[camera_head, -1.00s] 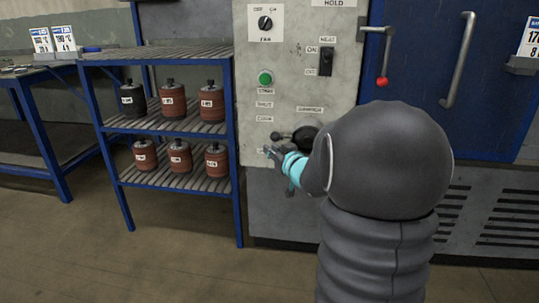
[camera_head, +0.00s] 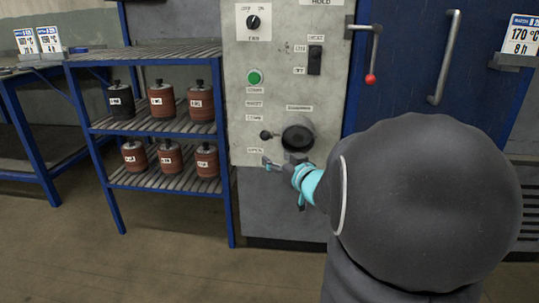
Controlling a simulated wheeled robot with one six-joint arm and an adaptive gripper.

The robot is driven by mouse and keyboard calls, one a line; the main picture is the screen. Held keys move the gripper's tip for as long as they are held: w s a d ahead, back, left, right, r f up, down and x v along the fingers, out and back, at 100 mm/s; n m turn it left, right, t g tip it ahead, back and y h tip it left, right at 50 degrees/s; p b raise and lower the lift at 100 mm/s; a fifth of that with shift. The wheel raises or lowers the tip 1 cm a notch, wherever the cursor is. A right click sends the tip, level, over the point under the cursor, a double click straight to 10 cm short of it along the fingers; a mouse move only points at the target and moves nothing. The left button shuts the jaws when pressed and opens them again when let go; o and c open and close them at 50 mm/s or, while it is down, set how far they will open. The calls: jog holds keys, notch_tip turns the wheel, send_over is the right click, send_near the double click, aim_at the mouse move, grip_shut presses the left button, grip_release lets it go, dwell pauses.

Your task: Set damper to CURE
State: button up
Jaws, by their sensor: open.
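The damper control (camera_head: 297,139) is a round dark hub on the grey oven panel, under a small label. Its lever ends in a black knob (camera_head: 266,135) that points left, close to the label that seems to read CURE (camera_head: 255,118). Other position labels are stacked at its left, with the lowest label (camera_head: 255,150) below the knob. My gripper (camera_head: 272,166) is open and empty, just below the lever and hub, near the panel's lower edge. My dark arm hides the panel's lower right. I cannot tell whether a fingertip touches the panel.
Above the damper are a green button (camera_head: 254,77), a heat switch (camera_head: 315,60) and a fan knob (camera_head: 252,22). A red-tipped door handle (camera_head: 371,78) hangs at the right.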

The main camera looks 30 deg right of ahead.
jog(key=s, duration=0.3)
jog(key=shift+s+r, duration=0.15)
jog(key=shift+r, duration=0.05)
